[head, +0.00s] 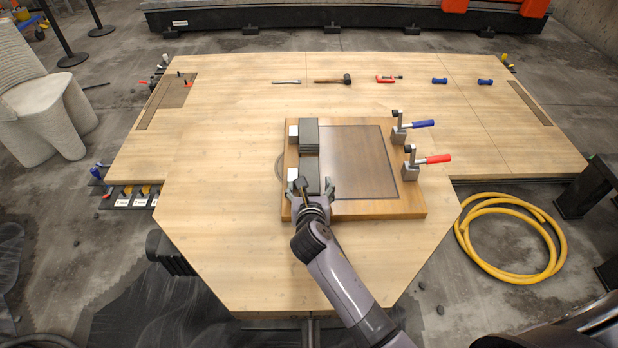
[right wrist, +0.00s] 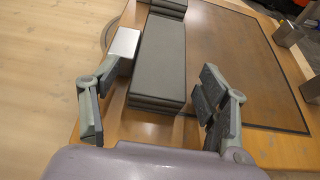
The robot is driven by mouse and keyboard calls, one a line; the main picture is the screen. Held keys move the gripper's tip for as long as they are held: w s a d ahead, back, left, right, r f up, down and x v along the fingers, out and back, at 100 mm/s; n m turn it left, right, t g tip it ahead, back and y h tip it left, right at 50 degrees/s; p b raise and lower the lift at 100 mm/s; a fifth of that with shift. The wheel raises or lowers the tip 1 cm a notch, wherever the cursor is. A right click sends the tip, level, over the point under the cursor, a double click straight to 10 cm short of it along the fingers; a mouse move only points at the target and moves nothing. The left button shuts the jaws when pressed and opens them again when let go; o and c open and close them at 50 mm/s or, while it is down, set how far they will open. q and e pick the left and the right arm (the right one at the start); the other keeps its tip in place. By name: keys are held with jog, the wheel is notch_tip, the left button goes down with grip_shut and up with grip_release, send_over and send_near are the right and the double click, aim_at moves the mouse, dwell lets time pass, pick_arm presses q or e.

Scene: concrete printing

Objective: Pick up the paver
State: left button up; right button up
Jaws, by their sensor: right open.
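Dark grey pavers lie in two stacks along the left side of a wooden board with a framed dark panel (head: 355,160). The near stack (head: 311,170) also shows in the right wrist view (right wrist: 160,60). The far stack (head: 308,136) lies just beyond it. My right gripper (head: 311,187) is open at the front end of the near stack. In the right wrist view its fingers (right wrist: 158,78) stand on either side of the stack's near end, with gaps. My left gripper is not in view.
White blocks (head: 293,174) (right wrist: 124,42) sit left of the pavers, close to my left-hand finger. Clamps with blue (head: 420,124) and red (head: 436,159) handles stand at the board's right edge. A hammer (head: 335,79) and other tools lie at the back.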

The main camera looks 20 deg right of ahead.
jog(key=shift+s, duration=0.1)
jog(key=shift+c, duration=0.5)
grip_shut()
jog(key=shift+r, duration=0.15)
dwell(0.4)
